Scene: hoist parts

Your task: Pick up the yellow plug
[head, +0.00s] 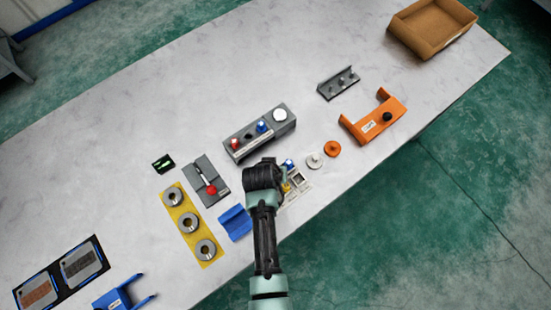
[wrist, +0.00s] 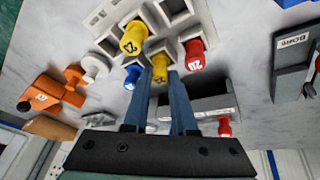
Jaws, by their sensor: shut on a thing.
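In the wrist view a yellow plug (wrist: 160,68) sits between the two finger tips of my gripper (wrist: 161,74), which is shut on it. A second yellow plug (wrist: 133,38), with a dark mark on its end, stands just beyond in the pale compartment tray (wrist: 192,12). A red plug (wrist: 195,55) is right of the fingers and a blue plug (wrist: 132,77) is left of them. In the head view the tray (head: 302,184) is partly hidden behind my wrist, and a bit of yellow (head: 286,187) shows at it. I cannot tell whether the held plug still touches the tray.
A grey block with coloured plugs (head: 262,132) lies behind my wrist. A blue part (head: 235,223) and a yellow plate with metal rings (head: 189,222) lie left. Pale and orange discs (head: 332,149) and an orange bracket (head: 373,124) lie right.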

